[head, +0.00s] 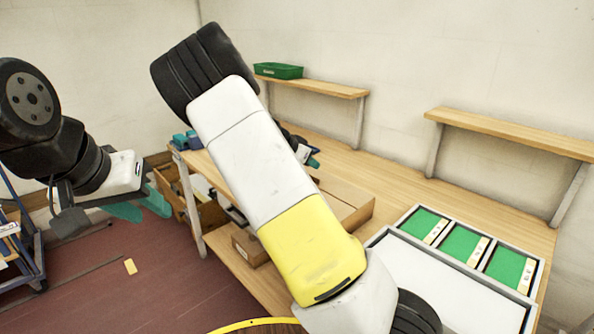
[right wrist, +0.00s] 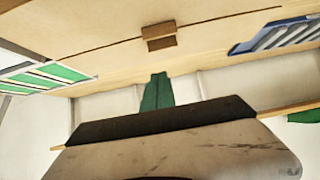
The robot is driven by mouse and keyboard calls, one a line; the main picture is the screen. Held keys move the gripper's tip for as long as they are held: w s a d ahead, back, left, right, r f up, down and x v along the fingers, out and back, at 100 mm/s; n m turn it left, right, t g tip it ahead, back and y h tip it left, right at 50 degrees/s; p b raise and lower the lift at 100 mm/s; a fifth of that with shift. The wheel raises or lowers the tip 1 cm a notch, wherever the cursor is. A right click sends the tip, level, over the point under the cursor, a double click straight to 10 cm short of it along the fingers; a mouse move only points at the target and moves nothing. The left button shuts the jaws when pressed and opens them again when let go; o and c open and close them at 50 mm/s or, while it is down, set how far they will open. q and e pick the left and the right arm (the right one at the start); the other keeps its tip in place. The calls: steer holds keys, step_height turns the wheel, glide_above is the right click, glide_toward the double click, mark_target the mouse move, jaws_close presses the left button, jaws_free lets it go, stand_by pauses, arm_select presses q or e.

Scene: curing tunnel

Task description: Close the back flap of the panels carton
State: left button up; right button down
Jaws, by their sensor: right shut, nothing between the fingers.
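A brown cardboard carton (head: 352,208) stands on the wooden table in the head view. My right arm crosses in front and hides its middle and most of its flaps, so I cannot tell how the back flap lies. A brown cardboard part (head: 250,247) shows left of the arm, near the table's front edge. My right gripper (head: 314,162) is behind my arm, beyond the carton, mostly hidden. In the right wrist view its green fingers (right wrist: 156,92) are together and empty. My left gripper (head: 143,207) is far left, off the table, its teal fingers apart and empty.
A white-framed tray with green panels (head: 462,243) lies at the table's right. Wall shelves (head: 512,133) run behind, one holding a green bin (head: 278,70). A brown crate (head: 205,212) stands left of the table, and a blue cart (head: 30,250) at far left.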

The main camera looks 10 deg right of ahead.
steer(key=s+a+f, duration=0.3)
steer(key=s+a, duration=0.2)
steer(key=a, duration=0.3)
steer(key=s+d+f+g+y, duration=0.2)
steer(key=s+y, duration=0.1)
steer(key=s, duration=0.2)
steer(key=s+a+r+n+t+y, duration=0.1)
steer(key=s+r+n+y, duration=0.3)
steer(key=s+r, duration=0.5)
steer(key=s+a+r+n+t+y, duration=0.2)
steer(key=s+r+n, duration=0.6)
steer(key=s, duration=0.9)
step_height(320, 180, up, 2)
steer(key=shift+a+r+y, duration=0.1)
steer(key=shift+a+y, duration=0.1)
steer(key=shift+y, duration=0.7)
